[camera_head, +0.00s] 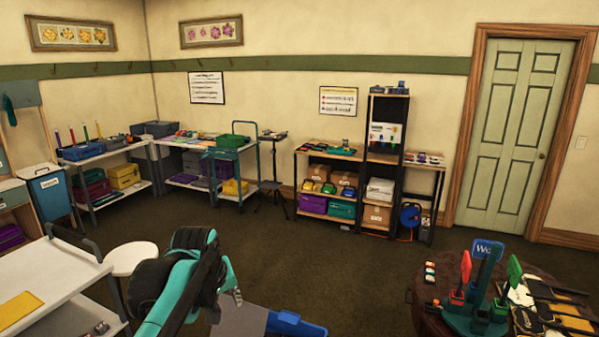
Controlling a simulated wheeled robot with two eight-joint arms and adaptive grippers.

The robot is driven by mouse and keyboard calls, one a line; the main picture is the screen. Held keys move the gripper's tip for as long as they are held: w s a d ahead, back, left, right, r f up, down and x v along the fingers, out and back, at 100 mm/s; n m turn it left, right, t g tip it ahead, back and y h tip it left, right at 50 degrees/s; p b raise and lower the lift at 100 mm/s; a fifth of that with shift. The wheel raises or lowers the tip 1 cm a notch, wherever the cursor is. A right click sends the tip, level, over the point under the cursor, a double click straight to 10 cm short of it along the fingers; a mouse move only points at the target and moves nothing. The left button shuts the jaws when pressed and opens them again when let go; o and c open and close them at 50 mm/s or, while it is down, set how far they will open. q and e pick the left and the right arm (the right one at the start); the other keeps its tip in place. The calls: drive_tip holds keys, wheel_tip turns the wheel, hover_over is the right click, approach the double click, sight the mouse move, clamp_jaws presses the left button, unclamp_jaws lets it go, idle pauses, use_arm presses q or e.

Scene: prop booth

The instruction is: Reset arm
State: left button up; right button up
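My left arm comes in at the bottom, left of the middle, in teal and black. Its gripper (208,262) is raised over the floor, apart from the furniture. The fingers overlap with the arm links, so I cannot tell whether they are open or shut. I see no object clearly held in it. My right gripper is not in view.
A round brown table (428,317) at the bottom right carries a teal stand (478,317) with upright tools. A white cart (55,270) and a round white stool (133,258) are at the left. Shelves line the far walls. The dark carpet (345,262) in the middle is clear.

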use_arm(q)
drive_tip(key=s+f+m+t+b, duration=0.2)
drive_tip(key=s+f+m, duration=0.3)
drive_tip(key=s+f, duration=1.1)
drive_tip(key=s+b, duration=0.1)
drive_tip(key=s, duration=0.3)
drive_tip(key=shift+a+f+b, duration=0.15)
drive_tip(key=shift+a+b, duration=0.15)
drive_tip(key=shift+a, duration=0.1)
